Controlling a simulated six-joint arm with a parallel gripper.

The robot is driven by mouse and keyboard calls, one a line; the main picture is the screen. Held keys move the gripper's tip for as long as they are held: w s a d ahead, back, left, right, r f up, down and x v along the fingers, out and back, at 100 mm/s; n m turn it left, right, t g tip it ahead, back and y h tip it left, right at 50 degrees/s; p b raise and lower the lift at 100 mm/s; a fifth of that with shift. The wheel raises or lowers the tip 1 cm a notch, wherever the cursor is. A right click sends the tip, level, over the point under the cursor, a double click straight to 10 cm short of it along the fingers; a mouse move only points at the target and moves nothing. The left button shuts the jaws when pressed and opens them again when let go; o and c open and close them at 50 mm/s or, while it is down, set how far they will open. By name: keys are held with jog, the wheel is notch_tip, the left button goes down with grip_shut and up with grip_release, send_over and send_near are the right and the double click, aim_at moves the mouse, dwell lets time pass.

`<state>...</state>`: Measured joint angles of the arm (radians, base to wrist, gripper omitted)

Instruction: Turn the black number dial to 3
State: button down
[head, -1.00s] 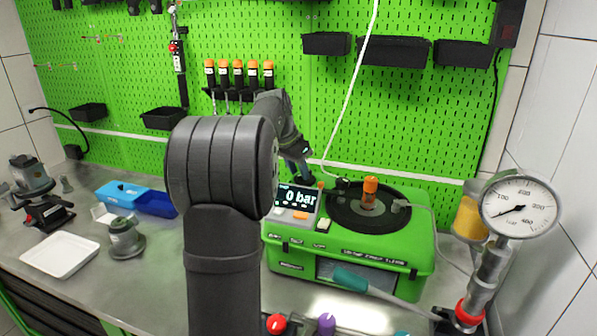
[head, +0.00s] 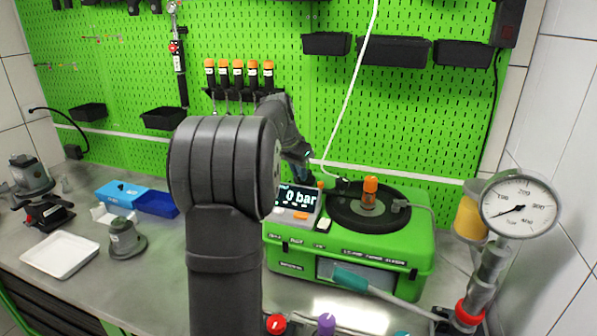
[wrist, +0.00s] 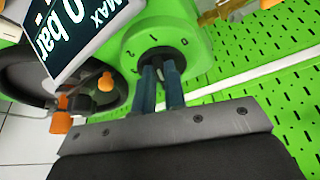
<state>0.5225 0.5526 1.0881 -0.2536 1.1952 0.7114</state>
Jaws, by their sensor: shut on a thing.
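The black number dial (wrist: 152,54) sits on the green housing of the pump unit in the wrist view. Small dark numbers ring it on the green face, too small and tilted to read surely. My gripper (wrist: 162,68) has its two blue fingers shut on the dial, one on each side. In the head view my gripper (head: 303,172) is behind the display, and the dial is hidden there. The display (head: 297,199) reads 0 bar.
The green pump unit (head: 350,248) has a black round top with an orange-capped fitting (head: 370,190). A pressure gauge (head: 519,206) stands at the right. A white tray (head: 60,254) and a blue bin (head: 157,203) lie left. A green pegboard (head: 400,110) closes the back.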

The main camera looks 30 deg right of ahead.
aim_at(308, 179)
jog(key=n, duration=0.1)
jog(key=n+t, duration=0.1)
jog(key=n, duration=0.1)
jog(key=s+n+y, duration=0.1)
jog(key=n, duration=0.1)
jog(key=shift+d+t, duration=0.4)
jog(key=n, duration=0.2)
jog(key=n+y, duration=0.1)
jog(key=n, duration=0.1)
jog(key=d+n+y, duration=0.1)
jog(key=shift+s+n+t, duration=0.25)
jog(key=shift+n+t, duration=0.15)
jog(key=n+y, duration=0.1)
jog(key=n, duration=0.1)
jog(key=d+n+y, duration=0.1)
jog(key=n, duration=0.1)
jog(key=shift+w+d+n+y, duration=0.15)
jog(key=shift+n+y, duration=0.1)
jog(key=shift+n, duration=0.5)
jog(key=shift+s+d+n+y, duration=0.1)
jog(key=shift+d+n+y, duration=0.1)
jog(key=shift+n, duration=0.6)
jog(key=shift+w+d+n+y, duration=0.1)
jog(key=shift+n+y, duration=0.15)
jog(key=shift+n, duration=0.5)
jog(key=c, duration=1.5)
grip_release()
